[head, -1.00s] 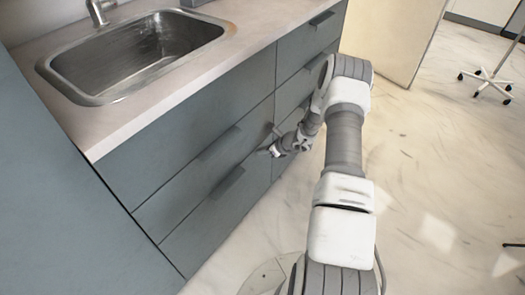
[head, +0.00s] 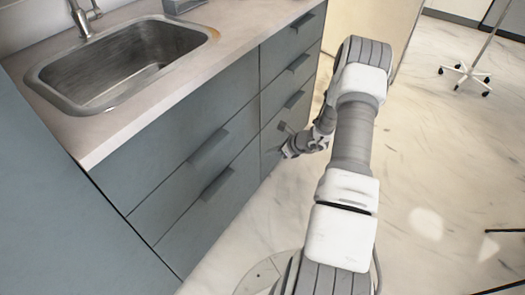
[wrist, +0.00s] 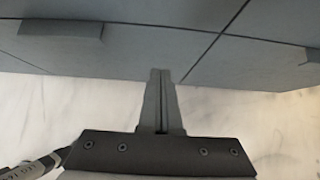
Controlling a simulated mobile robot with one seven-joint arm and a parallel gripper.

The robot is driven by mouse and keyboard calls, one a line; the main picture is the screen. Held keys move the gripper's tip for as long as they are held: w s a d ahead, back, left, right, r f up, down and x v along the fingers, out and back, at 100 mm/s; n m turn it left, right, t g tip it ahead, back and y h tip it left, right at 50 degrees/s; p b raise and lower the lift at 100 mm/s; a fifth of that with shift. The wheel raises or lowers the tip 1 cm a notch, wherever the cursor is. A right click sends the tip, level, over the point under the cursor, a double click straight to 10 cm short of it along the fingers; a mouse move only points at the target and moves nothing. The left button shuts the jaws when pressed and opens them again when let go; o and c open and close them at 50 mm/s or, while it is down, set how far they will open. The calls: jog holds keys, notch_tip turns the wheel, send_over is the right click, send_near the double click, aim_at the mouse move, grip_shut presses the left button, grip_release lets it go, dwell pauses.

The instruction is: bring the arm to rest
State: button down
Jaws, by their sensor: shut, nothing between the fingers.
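My gripper (head: 287,152) is in front of the grey-blue drawer cabinet (head: 182,143) in the head view, low by the lower drawers. In the wrist view its two fingers (wrist: 160,75) are together with nothing between them, and they point toward the drawer fronts (wrist: 140,45). I cannot tell whether the fingertips touch the cabinet. My arm is stretched forward and bent at the elbow, to the right of the cabinet. All the drawers that show look shut.
A steel sink (head: 120,62) is set in the countertop (head: 105,143) above the drawers. A pale panel (head: 375,30) stands beyond the cabinet. A wheeled stand (head: 470,72) is at the far right. The marble floor (head: 420,150) to the right is mostly clear.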

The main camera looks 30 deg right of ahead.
jog(key=shift+v, duration=0.85)
jog(key=s+a+r+n+g, duration=0.2)
jog(key=a+r+n, duration=0.6)
jog(key=r, duration=0.6)
jog(key=s+a+r+n+g, duration=0.1)
jog(key=s+a+r+n, duration=0.2)
jog(key=a+r+n, duration=0.75)
jog(key=s+a+r+n+h, duration=0.1)
jog(key=s+r+n+h, duration=0.1)
jog(key=s+r+n, duration=0.7)
jog(key=s+a+r+n+h, duration=0.15)
jog(key=s+r, duration=0.45)
jog(key=s, duration=0.6)
notch_tip(320, 180, up, 22)
jog(key=n+p, duration=0.1)
jog(key=p, duration=2)
jog(key=shift+s+d+t+h+p, duration=0.25)
jog(key=shift+s+t+h+p, duration=0.1)
jog(key=shift+s+t+h, duration=0.1)
